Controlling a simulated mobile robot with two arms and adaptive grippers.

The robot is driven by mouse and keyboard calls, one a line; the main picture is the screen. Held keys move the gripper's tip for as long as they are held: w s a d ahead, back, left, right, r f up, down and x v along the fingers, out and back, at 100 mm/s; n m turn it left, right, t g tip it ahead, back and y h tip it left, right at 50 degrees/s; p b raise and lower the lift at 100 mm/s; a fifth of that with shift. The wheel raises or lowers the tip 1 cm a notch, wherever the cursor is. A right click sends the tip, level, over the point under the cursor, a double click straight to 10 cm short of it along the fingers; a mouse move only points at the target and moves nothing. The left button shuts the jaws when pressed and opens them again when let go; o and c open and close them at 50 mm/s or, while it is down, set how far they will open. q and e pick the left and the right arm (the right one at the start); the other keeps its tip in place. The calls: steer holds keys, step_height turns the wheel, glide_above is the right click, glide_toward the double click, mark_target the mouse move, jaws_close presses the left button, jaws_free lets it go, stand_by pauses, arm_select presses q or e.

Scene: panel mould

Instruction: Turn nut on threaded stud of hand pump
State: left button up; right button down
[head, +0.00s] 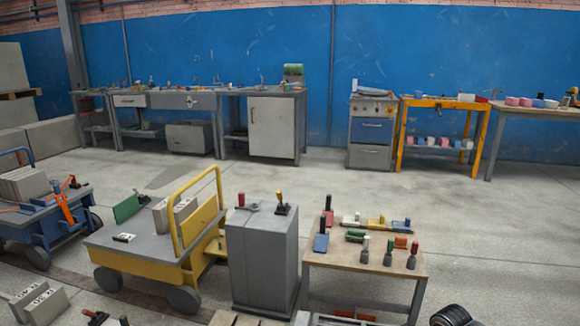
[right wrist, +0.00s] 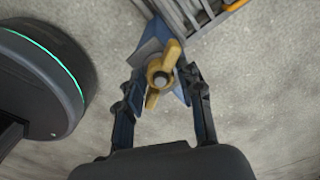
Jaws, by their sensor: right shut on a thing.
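In the right wrist view a yellow wing-shaped nut (right wrist: 153,97) sits around the grey end of a stud (right wrist: 160,79). Behind it is a blue part (right wrist: 149,50), seemingly the hand pump, mostly hidden by the nut and fingers. My right gripper (right wrist: 162,78) has one finger on each side of the nut and is shut on it, with the wings slanting up and down between the fingers. Exact finger contact is hard to make out. In the head view I cannot pick out the pump or nut. My left gripper is not in view.
A slatted grey frame with an orange piece (right wrist: 234,4) is beyond the nut. The head view shows a yellow cart (head: 142,253), a grey cabinet (head: 262,262), a wooden-topped table (head: 335,258) with several tools, and a blue cart (head: 40,232). Open floor lies behind them.

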steer(key=shift+s+f, duration=0.1)
steer(key=shift+f, duration=0.05)
steer(key=c, duration=0.8)
jaws_free()
steer(key=shift+r, duration=0.6)
step_height(320, 180, up, 11)
steer(key=shift+f, duration=0.1)
